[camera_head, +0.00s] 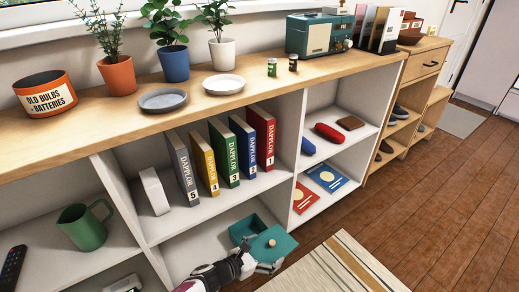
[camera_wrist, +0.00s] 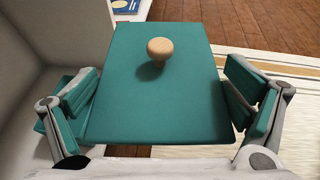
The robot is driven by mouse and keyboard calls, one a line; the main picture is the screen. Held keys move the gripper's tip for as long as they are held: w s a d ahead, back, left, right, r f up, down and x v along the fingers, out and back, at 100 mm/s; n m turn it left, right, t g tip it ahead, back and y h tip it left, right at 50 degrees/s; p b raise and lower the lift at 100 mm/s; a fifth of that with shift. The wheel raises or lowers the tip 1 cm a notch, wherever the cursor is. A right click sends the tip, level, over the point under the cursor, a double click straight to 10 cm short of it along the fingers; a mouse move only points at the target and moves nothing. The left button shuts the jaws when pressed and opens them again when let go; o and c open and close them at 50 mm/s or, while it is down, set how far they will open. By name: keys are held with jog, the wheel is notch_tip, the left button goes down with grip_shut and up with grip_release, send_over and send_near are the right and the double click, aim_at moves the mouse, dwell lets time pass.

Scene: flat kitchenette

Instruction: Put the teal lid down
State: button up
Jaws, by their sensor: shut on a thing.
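The teal lid (camera_head: 262,252) is a flat panel with a round wooden knob (camera_wrist: 160,48) on top. My gripper (camera_head: 264,265) is shut on it, with one finger at each side edge in the wrist view. The lid (camera_wrist: 160,100) looks about level. An open teal box (camera_head: 239,230) stands in the lower middle shelf compartment. In the head view the lid overlaps the box's front right part and hides it. I cannot tell whether the lid touches the box.
The white shelf unit's upright divider (camera_head: 291,205) is just right of the box. Books (camera_head: 227,150) stand on the shelf above. Blue and red booklets (camera_head: 327,178) lie in the right compartment. A striped rug (camera_head: 335,268) covers the floor in front.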

jog(key=w+r, duration=0.4)
jog(key=r, duration=0.8)
notch_tip(320, 180, up, 10)
send_over(266, 241)
jog(key=d, duration=0.3)
jog(key=s+d+r, duration=0.7)
jog(key=d+r, duration=0.6)
jog(key=d, duration=0.1)
notch_tip(266, 241, up, 33)
jog(key=w+n+t+y+p, duration=0.2)
jog(key=n+y+p, duration=0.4)
jog(key=p, duration=2.3)
jog(key=shift+a+r+t, duration=0.15)
jog(key=shift+r+t, duration=0.05)
jog(key=shift+t, duration=0.7)
